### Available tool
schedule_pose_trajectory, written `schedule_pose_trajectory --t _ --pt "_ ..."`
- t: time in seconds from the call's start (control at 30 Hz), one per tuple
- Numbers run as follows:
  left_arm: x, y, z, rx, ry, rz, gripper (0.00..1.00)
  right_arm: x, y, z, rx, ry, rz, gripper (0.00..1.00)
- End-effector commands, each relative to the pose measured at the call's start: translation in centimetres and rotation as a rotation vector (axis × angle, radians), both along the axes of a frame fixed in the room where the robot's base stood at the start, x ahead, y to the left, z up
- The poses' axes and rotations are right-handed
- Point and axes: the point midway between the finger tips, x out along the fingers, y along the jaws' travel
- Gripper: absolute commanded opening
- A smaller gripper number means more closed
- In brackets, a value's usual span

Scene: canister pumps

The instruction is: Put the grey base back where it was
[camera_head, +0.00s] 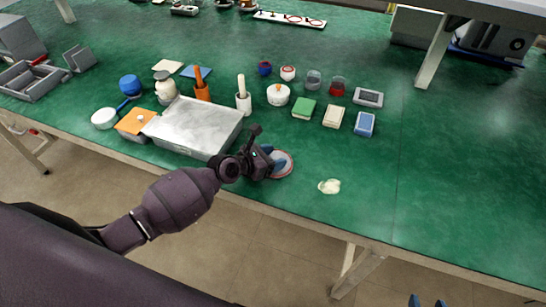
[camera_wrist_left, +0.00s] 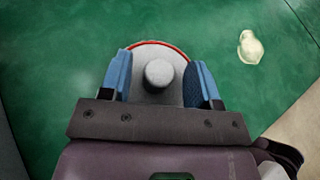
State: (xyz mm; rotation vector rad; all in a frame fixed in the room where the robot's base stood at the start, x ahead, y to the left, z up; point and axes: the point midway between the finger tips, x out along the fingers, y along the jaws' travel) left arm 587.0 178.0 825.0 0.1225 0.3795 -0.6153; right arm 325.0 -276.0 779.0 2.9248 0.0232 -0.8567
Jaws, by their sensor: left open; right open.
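The grey base (camera_head: 284,164) is a round grey disc with a red rim, on the green table near its front edge. In the left wrist view the grey base (camera_wrist_left: 147,96) shows a round grey knob in its middle. My left gripper (camera_head: 270,158) is over the base, partly hiding it in the head view. Its blue fingers are open on either side of the knob, apart from it. My right gripper (camera_head: 427,301) shows only its blue fingertips at the bottom edge of the head view, open and empty, off the table.
A metal tray (camera_head: 198,125) stands just left of my left gripper. A pale lump (camera_head: 329,187) lies to the right of the base. Behind are a white canister (camera_head: 278,96), a green box (camera_head: 304,108) and a blue box (camera_head: 365,124). The right part of the table is clear.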

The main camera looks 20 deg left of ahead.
Motion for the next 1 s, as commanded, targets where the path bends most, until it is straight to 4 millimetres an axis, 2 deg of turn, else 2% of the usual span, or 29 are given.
schedule_pose_trajectory --t 0.6,1.0 --pt "-7.8 5.6 3.9 0.001 0.0 0.002 0.56 -0.5 -0.1 1.7 0.0 0.002 -0.005 0.51" --pt "-9.2 6.4 4.3 0.029 -0.016 -0.008 0.56 0.4 0.0 2.4 0.001 -0.018 -0.001 0.51"
